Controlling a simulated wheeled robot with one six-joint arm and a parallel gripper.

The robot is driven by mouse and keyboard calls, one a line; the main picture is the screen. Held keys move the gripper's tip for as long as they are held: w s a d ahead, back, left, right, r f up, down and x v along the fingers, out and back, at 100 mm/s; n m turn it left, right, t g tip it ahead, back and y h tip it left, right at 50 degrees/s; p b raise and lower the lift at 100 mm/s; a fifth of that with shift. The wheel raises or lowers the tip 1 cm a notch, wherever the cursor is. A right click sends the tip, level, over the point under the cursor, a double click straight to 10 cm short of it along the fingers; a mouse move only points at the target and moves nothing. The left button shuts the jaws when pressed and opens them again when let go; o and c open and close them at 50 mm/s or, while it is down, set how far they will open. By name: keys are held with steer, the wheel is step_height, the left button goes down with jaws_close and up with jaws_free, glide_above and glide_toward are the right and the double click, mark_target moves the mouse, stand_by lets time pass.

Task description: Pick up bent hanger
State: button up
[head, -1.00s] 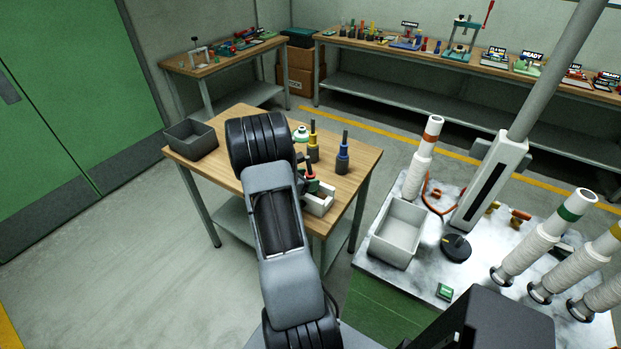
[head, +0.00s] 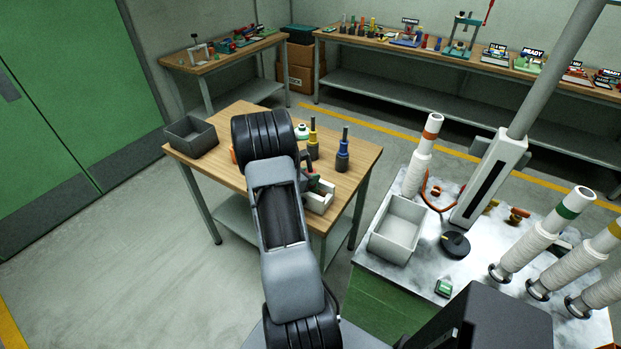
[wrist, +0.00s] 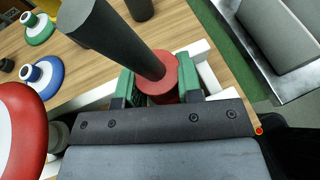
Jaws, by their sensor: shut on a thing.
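My gripper (wrist: 155,88) is shut on a red-collared tool (wrist: 158,70) with a dark shaft. The green fingertips press on both sides of the red collar. In the head view my arm hides most of the gripper and this tool. A white holder (head: 318,198) sits on the wooden table beside the gripper; white bars show under the fingers in the wrist view (wrist: 205,72). An orange bent piece (head: 424,187) lies on the marble-topped bench, apart from my gripper. I cannot tell whether it is the bent hanger.
The wooden table (head: 345,172) also bears a yellow-based tool (head: 313,145), a blue-based tool (head: 343,155) and a dark grey bin (head: 190,138). A light grey bin (head: 398,230) and several white columns stand on the marble bench (head: 480,245). Open floor lies at left.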

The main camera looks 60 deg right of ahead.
steer(key=shift+c, duration=0.3)
steer(key=shift+r, duration=0.2)
step_height(320, 180, up, 10)
steer(key=shift+f+b, duration=0.1)
steer(key=shift+b, duration=0.3)
steer(key=shift+r+p, duration=1)
steer(key=shift+r, duration=0.6)
